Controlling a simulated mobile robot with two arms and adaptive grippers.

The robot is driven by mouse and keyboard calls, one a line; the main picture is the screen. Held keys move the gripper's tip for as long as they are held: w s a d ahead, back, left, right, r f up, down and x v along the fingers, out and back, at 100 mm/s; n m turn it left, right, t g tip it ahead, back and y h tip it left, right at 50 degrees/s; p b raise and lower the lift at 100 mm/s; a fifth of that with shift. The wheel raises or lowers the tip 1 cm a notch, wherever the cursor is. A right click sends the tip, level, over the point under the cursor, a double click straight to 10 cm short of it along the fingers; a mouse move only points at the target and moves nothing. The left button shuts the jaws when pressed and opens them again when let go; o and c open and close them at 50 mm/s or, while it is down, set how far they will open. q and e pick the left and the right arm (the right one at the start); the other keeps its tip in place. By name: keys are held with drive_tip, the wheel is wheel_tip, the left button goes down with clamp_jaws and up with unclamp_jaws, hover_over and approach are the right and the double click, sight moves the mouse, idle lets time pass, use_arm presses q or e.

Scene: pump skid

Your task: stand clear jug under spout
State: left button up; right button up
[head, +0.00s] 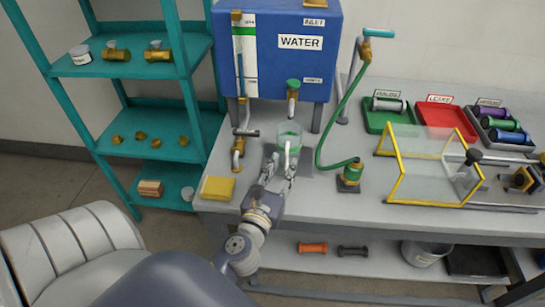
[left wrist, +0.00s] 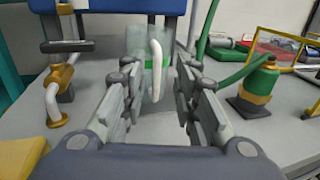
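The clear jug (head: 289,131) has a green band and a white handle (head: 287,158). It appears upright on a dark pad (head: 305,164) on the bench, below the brass spout (head: 292,94) with its green cap. In the left wrist view the jug (left wrist: 137,52) is just past my fingertips, its handle (left wrist: 157,70) facing me. My left gripper (head: 277,173) is open, low in front of the jug; its fingers (left wrist: 157,95) spread to either side of the handle. Whether they touch it is unclear. My right gripper is not in view.
A blue WATER tank (head: 285,60) stands behind. A brass valve pipe (head: 239,153) and yellow sponge (head: 217,189) are to the left. A green hose (head: 329,140) runs to a fitting (head: 350,175) on the right. Beyond is a yellow-framed clear guard (head: 430,201).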

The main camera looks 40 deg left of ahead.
use_arm(q)
drive_tip(key=b+v, duration=0.1)
drive_tip(key=v, duration=0.4)
drive_tip(key=shift+s+d+f+b, duration=0.15)
drive_tip(key=shift+s+d+b, duration=0.05)
drive_tip(key=shift+s+b, duration=0.15)
drive_tip(key=shift+s+d, duration=0.15)
drive_tip(key=shift+s, duration=0.45)
